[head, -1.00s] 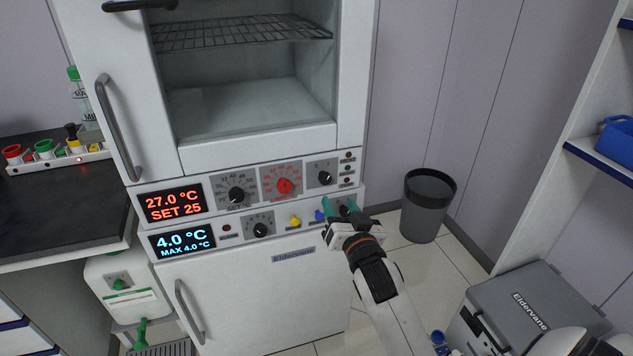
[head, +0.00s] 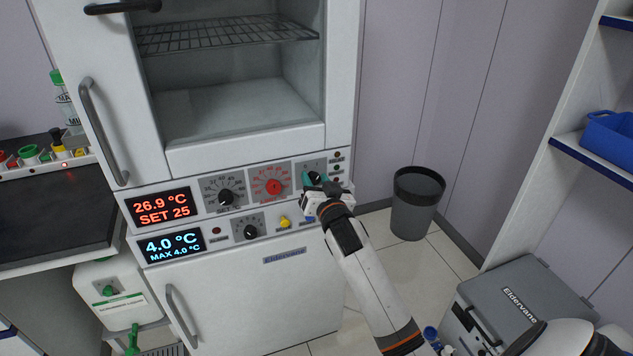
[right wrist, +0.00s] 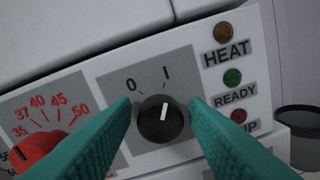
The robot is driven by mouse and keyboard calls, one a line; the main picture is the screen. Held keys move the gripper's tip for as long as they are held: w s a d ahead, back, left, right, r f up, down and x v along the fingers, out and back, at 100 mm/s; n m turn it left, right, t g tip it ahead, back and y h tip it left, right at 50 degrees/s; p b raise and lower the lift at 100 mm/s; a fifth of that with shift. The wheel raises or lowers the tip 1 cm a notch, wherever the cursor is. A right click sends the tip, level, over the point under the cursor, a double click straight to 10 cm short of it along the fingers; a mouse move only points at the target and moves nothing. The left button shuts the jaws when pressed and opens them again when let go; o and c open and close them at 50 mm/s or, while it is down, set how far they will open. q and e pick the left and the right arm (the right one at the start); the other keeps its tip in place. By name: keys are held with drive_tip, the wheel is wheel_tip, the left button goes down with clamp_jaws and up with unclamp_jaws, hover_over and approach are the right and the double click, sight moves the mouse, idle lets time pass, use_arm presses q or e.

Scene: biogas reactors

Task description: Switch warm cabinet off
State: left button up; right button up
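The warm cabinet (head: 245,150) stands upright with its display (head: 160,207) reading 26.9 °C, SET 25. Its black rotary switch (right wrist: 161,121), marked 0 and I, has its white pointer toward I in the right wrist view. My right gripper (head: 313,181) is at this switch in the head view, largely hiding it. In the right wrist view its teal fingers stand apart, one on each side of the knob, with gaps still showing; contact cannot be made out. My left gripper is not in view.
A red knob (head: 272,187) and a black dial (head: 226,198) sit left of the switch. Lamps marked HEAT (right wrist: 222,32) and READY (right wrist: 232,77) are to its right. Below is a fridge panel (head: 172,245) reading 4.0 °C. A grey bin (head: 417,205) stands right.

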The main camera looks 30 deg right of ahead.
drive_tip(key=c, duration=0.7)
drive_tip(key=shift+n+p, duration=0.65)
drive_tip(key=shift+n, duration=0.45)
drive_tip(key=n+p, duration=0.1)
drive_tip(key=n, duration=0.2)
drive_tip(key=shift+n, duration=0.3)
drive_tip(key=n+p, duration=0.1)
drive_tip(key=n, duration=0.2)
drive_tip(key=shift+a, duration=0.1)
drive_tip(key=shift+f+n+p, duration=0.1)
drive_tip(key=shift+n+p, duration=0.35)
drive_tip(key=shift+n, duration=1.25)
